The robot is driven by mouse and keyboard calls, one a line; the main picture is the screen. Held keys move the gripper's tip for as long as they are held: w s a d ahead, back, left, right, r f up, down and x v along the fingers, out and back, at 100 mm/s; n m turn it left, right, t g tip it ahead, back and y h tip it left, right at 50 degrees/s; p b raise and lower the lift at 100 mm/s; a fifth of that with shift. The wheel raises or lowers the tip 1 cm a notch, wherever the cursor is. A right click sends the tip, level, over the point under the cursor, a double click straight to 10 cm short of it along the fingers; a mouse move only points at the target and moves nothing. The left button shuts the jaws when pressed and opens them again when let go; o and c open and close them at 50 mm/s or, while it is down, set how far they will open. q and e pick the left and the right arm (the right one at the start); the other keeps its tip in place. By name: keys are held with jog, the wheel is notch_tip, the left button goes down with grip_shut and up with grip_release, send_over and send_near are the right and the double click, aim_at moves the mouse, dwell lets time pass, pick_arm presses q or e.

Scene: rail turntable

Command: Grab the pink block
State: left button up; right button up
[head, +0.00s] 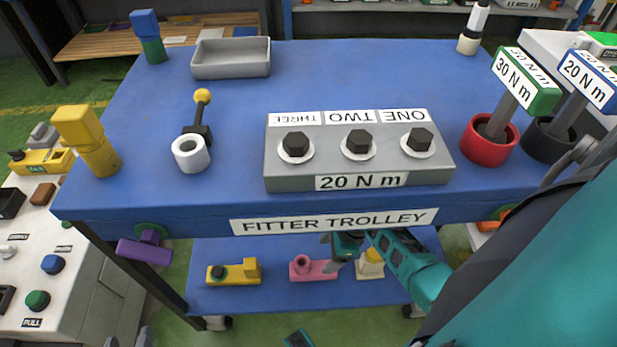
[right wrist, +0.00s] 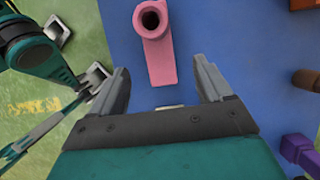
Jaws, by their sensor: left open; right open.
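The pink block (head: 312,268) lies on the trolley's lower shelf, a flat bar with a round hollow boss at one end. In the right wrist view the pink block (right wrist: 160,45) shows the boss at the top and its bar reaching down between my fingertips. My right gripper (head: 336,252) is open, just right of the block in the head view. The right wrist view shows its two fingers (right wrist: 162,72) apart with nothing gripped; the height gap is unclear. My left gripper (head: 128,340) is open at the bottom left edge, only its fingertips showing, far from the block.
A yellow block (head: 235,272) lies left of the pink one and a cream-and-yellow piece (head: 370,263) stands to its right. The blue trolley top (head: 340,75) overhangs the lower shelf (head: 290,298). A purple part (head: 145,248) sits at the front left.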

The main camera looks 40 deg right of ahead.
aim_at(312, 268)
jog(key=b+x, duration=0.2)
jog(key=x, duration=0.2)
jog(key=shift+f, duration=0.2)
jog(key=shift+w+a+f, duration=0.15)
jog(key=shift+a+f, duration=0.05)
jog(key=shift+f, duration=0.05)
jog(key=b+x, duration=0.3)
jog(key=x, duration=0.1)
jog(key=shift+a, duration=0.25)
jog(key=shift+a+f+b, duration=0.1)
jog(key=shift+f+b, duration=0.25)
pick_arm(q)
jog(key=shift+h, duration=0.3)
jog(key=f, duration=0.1)
jog(key=d+f, duration=0.1)
jog(key=f, duration=0.2)
jog(key=shift+w+d+f, duration=0.1)
jog(key=shift+w+d, duration=0.15)
pick_arm(e)
jog(key=shift+w, duration=0.1)
pick_arm(q)
jog(key=shift+a+f, duration=0.1)
jog(key=shift+a, duration=0.1)
pick_arm(e)
jog(key=shift+r, duration=0.1)
jog(key=c, duration=1.3)
